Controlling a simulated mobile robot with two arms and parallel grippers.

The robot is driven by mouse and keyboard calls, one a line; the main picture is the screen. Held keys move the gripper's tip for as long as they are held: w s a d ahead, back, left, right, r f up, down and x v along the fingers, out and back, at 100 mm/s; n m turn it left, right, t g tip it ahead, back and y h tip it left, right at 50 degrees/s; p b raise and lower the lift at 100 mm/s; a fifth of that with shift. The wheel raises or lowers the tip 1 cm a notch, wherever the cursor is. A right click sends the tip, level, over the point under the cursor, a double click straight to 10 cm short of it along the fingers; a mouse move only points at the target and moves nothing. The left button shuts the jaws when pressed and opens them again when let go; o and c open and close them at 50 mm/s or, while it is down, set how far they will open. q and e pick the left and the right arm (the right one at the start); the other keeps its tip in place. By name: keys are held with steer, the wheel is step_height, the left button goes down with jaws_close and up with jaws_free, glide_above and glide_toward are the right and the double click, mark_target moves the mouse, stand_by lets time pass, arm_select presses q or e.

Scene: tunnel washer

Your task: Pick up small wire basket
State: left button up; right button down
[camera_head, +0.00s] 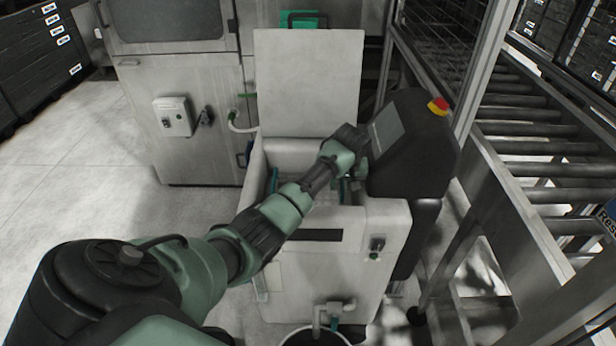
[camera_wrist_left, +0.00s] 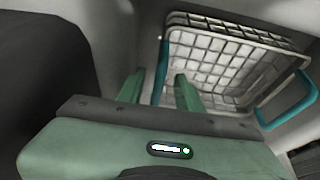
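The small wire basket (camera_wrist_left: 225,60) has a metal mesh and teal handles on opposite sides. It sits inside the open basin of the pale washing machine (camera_head: 345,250). In the head view, my left arm covers much of the basket (camera_head: 322,192). My left gripper (camera_head: 359,172) is over the basin's right side, beside the black control panel. In the left wrist view, the green fingers of the left gripper (camera_wrist_left: 159,78) are apart, with the near teal handle (camera_wrist_left: 161,70) showing between them. I cannot tell whether they touch it. My right gripper is not in view.
The raised lid (camera_head: 308,85) stands behind the basin. The control panel (camera_head: 412,145) with a red button is close on the right. A roller conveyor (camera_head: 530,150) runs at the far right. A large grey cabinet (camera_head: 185,110) stands behind left, with open floor at left.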

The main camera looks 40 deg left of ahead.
arm_select(q)
steer(key=x, duration=0.4)
steer(key=shift+w+f, duration=0.1)
steer(key=shift+f, duration=0.05)
jaws_close()
stand_by(1.2)
